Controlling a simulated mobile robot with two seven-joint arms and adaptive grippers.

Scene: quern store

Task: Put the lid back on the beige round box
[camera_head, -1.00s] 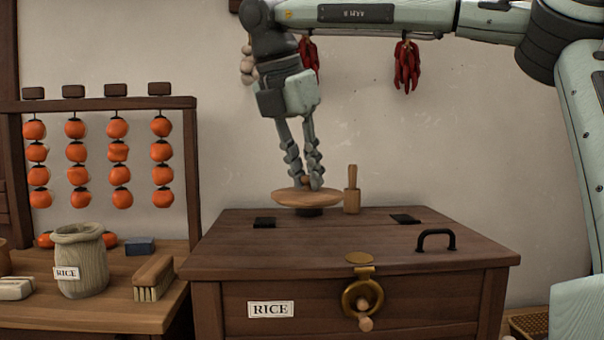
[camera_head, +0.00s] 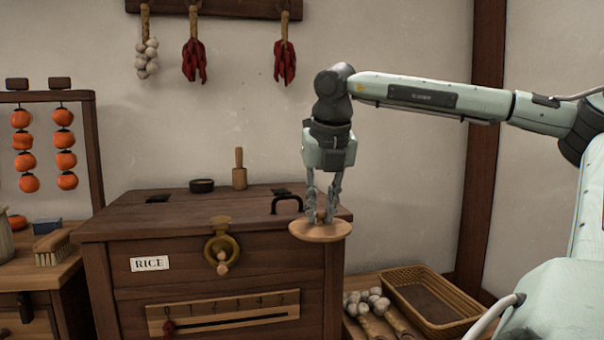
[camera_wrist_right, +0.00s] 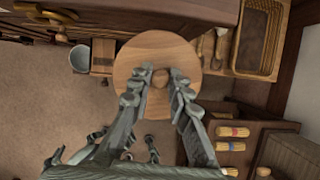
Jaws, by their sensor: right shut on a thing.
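My right gripper (camera_head: 322,218) is shut on the knob of a round, flat wooden lid (camera_head: 306,232). It holds the lid roughly level in front of the chest's right front corner. In the right wrist view the lid (camera_wrist_right: 138,68) lies under the fingertips, with its knob between them. No beige round box is clearly seen in the head view. In the right wrist view a pale round vessel (camera_wrist_right: 80,59) stands lower down, left of the lid; I cannot tell whether it is the box. Grey finger-like parts low in that view may be my left gripper, which the head view does not show.
The dark wooden rice chest (camera_head: 120,215) carries a small dark round dish (camera_head: 202,186), a wooden pestle (camera_head: 239,170) and a black handle (camera_head: 287,203). A wicker tray (camera_head: 455,328) and garlic (camera_head: 366,302) are at lower right. A brush (camera_head: 52,247) lies at left.

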